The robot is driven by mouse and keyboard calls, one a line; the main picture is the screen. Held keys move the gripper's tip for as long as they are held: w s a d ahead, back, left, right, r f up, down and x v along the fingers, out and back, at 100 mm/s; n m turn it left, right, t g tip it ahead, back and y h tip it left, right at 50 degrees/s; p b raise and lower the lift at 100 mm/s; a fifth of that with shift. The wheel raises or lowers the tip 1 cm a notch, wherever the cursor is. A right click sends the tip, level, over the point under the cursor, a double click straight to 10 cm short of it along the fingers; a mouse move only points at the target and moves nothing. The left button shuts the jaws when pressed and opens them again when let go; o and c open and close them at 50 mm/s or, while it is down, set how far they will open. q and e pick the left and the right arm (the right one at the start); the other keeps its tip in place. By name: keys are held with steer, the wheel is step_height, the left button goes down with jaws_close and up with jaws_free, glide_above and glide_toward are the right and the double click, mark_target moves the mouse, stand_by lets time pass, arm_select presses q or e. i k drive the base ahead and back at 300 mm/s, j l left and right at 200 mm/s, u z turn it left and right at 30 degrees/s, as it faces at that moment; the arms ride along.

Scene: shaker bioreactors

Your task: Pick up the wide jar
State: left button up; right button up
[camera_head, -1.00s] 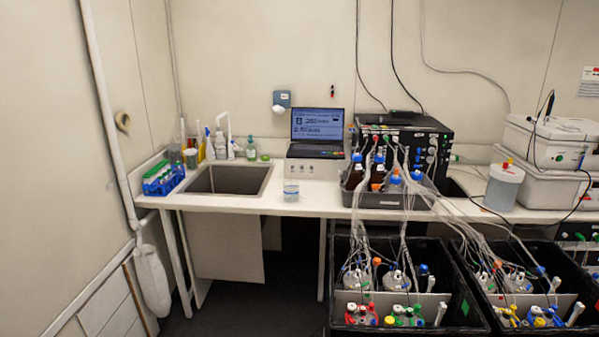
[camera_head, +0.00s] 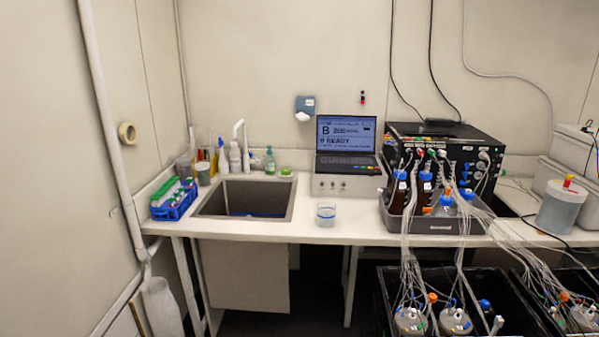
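A short, wide clear jar (camera_head: 326,214) stands upright on the white bench, right of the sink and in front of the laptop. It has a blue band near its top. A larger pale container (camera_head: 561,207) with a red and yellow top stands at the right end of the bench. I cannot tell for certain which of the two is the wide jar. Neither of my grippers shows in the head view.
A sink (camera_head: 245,200) is set into the bench, with a blue rack (camera_head: 174,204) to its left. A grey tray of bottles (camera_head: 440,223) with trailing tubes stands right of the clear jar. Black crates with vessels (camera_head: 385,300) stand below the bench front. Bench around the clear jar is free.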

mark_target(326, 214)
steer(key=i+j, duration=0.15)
steer(key=j, duration=0.2)
steer(key=i+j, duration=0.15)
steer(key=j, duration=0.2)
steer(key=i+j, duration=0.2)
steer(key=j, duration=0.5)
steer(key=i+j, duration=0.15)
steer(key=j, duration=0.25)
